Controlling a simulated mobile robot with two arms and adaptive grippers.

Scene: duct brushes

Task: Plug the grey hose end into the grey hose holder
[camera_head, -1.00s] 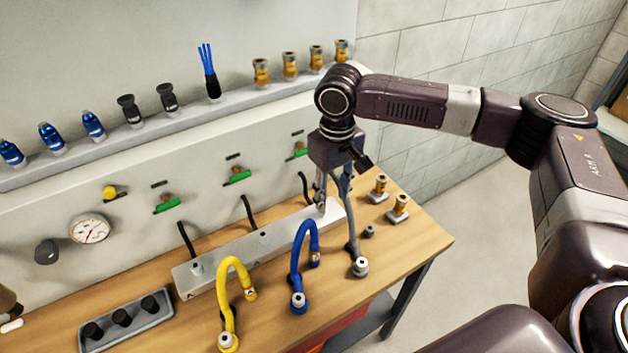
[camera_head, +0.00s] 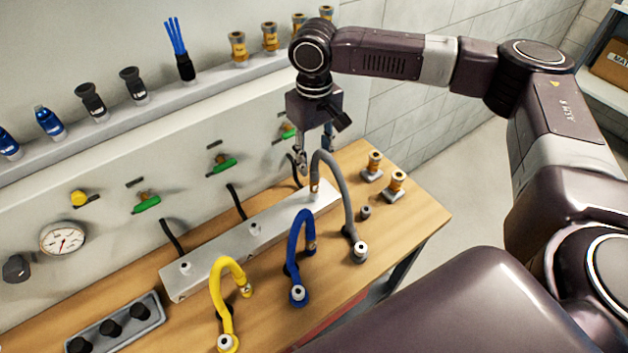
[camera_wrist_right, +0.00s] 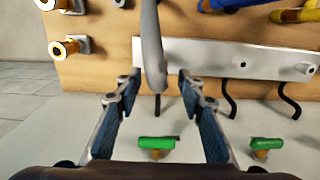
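The grey hose (camera_head: 343,190) rises from its round base on the bench, arches over, and comes down at the right end of the white block (camera_head: 210,245). Its copper-coloured end (camera_head: 315,187) meets the grey hose holder (camera_head: 316,197) there; how deep it sits I cannot tell. My right gripper (camera_head: 312,155) is just above and behind the hose end, fingers apart. In the right wrist view my right gripper (camera_wrist_right: 160,80) is open, with the grey hose (camera_wrist_right: 152,50) between or just beyond the fingertips, touching neither finger visibly. My left gripper is not in view.
A blue hose (camera_head: 298,245) and a yellow hose (camera_head: 218,295) stand on the bench to the left. Two brass fittings (camera_head: 396,185) stand at the right. Green valves (camera_head: 222,163) and black pipes are on the wall behind. A dark tray (camera_head: 120,325) lies front left.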

